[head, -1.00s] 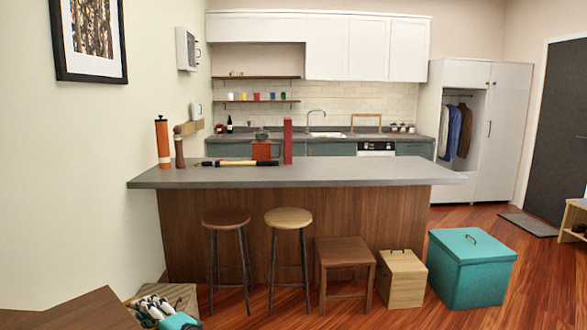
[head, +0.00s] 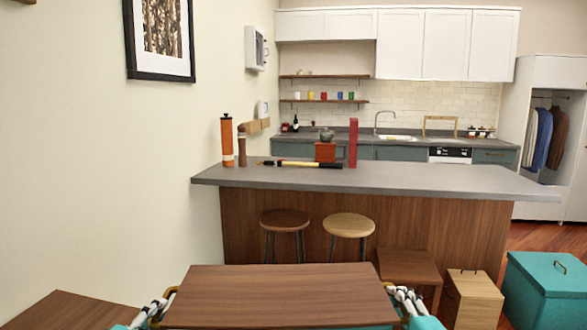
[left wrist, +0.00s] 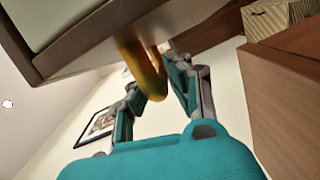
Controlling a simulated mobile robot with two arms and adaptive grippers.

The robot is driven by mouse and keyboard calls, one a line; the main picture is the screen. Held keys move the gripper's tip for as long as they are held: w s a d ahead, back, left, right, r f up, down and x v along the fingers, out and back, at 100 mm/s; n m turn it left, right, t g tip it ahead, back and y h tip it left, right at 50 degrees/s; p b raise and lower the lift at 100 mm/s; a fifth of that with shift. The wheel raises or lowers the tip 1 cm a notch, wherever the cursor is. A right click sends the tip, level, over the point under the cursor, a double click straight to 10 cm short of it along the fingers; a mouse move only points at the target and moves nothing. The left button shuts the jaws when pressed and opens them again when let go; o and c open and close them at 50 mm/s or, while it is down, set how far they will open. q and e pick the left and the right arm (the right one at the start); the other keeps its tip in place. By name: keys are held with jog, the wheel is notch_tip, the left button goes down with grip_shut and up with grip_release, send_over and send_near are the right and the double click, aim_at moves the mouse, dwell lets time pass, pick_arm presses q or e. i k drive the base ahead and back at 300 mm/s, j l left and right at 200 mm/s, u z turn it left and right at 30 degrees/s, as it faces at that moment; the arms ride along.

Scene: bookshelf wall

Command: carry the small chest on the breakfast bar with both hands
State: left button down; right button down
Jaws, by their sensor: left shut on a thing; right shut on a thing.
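The small chest (head: 280,290) is a brown wooden box with a flat top, held level at the bottom centre of the head view. My left gripper (head: 158,310) is shut at its left side and my right gripper (head: 402,300) at its right side. In the left wrist view a brass-coloured handle (left wrist: 143,65) under the chest's dark edge (left wrist: 100,50) sits between the fingers. The chest's lower part is hidden in the head view. The breakfast bar (head: 420,182), with a grey top and brown wooden front, stands ahead, beyond the chest.
The right half is clear. Stools (head: 348,226) stand before the bar; a brown surface (head: 60,312) is lower left.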

aim_at(292, 174)
jog(key=i+l, duration=0.25)
jog(key=i, duration=0.2)
jog(key=i+l, duration=0.25)
jog(key=i, duration=0.2)
jog(key=i+l, duration=0.2)
jog(key=i, duration=0.25)
jog(key=i+l, duration=0.25)
jog(key=i, duration=0.2)
jog(key=i+l, duration=0.25)
jog(key=i, duration=0.25)
